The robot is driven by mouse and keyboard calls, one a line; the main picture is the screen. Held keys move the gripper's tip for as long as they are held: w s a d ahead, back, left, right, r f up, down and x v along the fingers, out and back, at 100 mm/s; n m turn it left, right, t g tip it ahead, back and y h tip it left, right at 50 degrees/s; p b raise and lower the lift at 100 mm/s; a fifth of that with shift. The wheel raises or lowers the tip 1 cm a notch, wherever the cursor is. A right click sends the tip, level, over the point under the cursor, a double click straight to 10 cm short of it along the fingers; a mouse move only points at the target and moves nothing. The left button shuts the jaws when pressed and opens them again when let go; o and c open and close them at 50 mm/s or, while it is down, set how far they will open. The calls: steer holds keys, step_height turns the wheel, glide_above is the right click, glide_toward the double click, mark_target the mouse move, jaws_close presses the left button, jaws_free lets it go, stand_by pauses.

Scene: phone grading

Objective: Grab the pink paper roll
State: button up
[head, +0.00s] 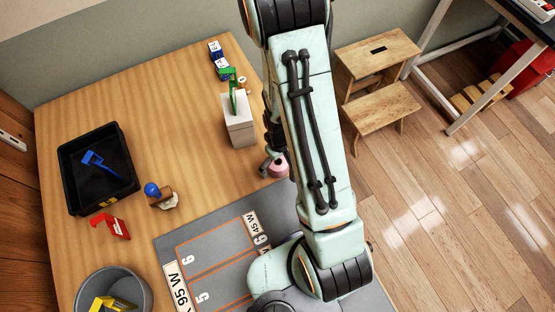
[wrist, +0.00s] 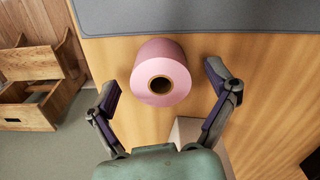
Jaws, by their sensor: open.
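The pink paper roll (wrist: 162,68) stands upright on the wooden table in the wrist view, with the dark hole of its core facing the camera. It sits near the table edge, close to the grey mat. In the head view the roll (head: 278,166) shows only in part, the rest hidden behind my arm. My gripper (wrist: 164,80) is open, with one finger on each side of the roll and visible gaps to it. In the head view my gripper (head: 268,162) is mostly hidden by my arm, just beside the roll.
A white box (head: 239,130) with a green item stands close to the roll. A grey mat (head: 165,244) lies in front. A black tray (head: 75,194), a grey bin (head: 143,283), a red item (head: 112,225) and a blue-knobbed item (head: 152,189) are to the left. A wooden step stool (head: 377,98) stands beyond the table.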

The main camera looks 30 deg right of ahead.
steer(key=shift+f, duration=0.2)
steer(key=c, duration=1.2)
steer(key=shift+c, duration=0.2)
steer(key=shift+r, duration=0.1)
